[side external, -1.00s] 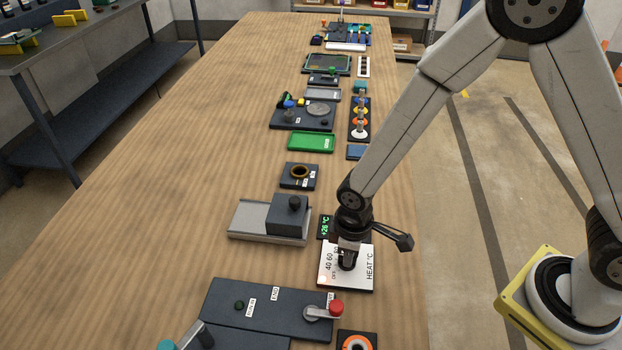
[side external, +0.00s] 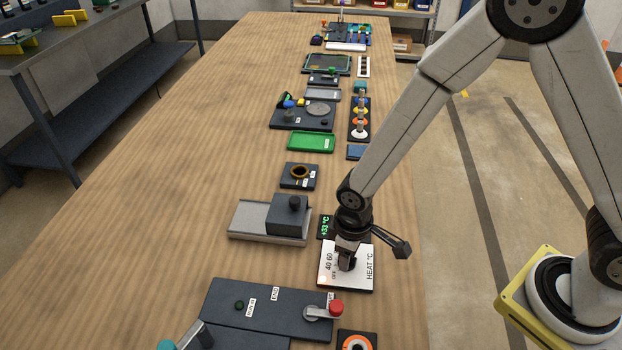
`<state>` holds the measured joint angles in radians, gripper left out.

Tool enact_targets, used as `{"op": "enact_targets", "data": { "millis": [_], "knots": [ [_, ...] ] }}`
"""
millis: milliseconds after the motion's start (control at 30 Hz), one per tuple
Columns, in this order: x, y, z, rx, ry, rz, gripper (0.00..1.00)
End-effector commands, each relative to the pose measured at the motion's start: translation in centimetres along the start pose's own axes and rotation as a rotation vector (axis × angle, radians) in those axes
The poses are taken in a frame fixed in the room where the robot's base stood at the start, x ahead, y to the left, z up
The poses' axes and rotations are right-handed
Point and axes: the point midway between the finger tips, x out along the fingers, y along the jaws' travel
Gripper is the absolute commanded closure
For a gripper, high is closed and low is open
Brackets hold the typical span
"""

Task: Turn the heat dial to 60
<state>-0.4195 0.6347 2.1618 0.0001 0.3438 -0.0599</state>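The heat panel (side external: 359,281) is a white plate marked "HEAT °C", with "40" and "60" readable along its left part. A small dark display (side external: 325,228) behind it reads about +33 °C in green. My gripper (side external: 346,264) points down over the middle of the panel, where the dial sits. The dial is mostly hidden by the fingers, so its pointer cannot be read. The fingers look close together at the dial, but I cannot tell whether they grip it.
A grey block with a knob (side external: 287,215) stands on a metal plate (side external: 246,220) to the left. In front lies a dark panel (side external: 259,308) with a red-knobbed lever (side external: 336,307). An orange-ringed dial (side external: 357,343) sits nearby. The table's left side (side external: 150,200) is clear.

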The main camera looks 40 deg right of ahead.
Motion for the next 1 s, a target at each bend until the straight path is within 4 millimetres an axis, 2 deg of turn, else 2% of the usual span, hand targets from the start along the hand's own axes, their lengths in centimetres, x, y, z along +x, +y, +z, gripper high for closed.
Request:
{"op": "enact_targets", "data": {
  "millis": [467,667,1000],
  "knots": [
    [-0.5,0.0,0.0,-0.001,-0.001,0.0,0.47],
    [-2.0,0.0,-0.1,-0.001,0.002,0.0,0.47],
    [-5.6,0.0,0.0,0.0,0.002,0.0,0.47]
  ]
}}
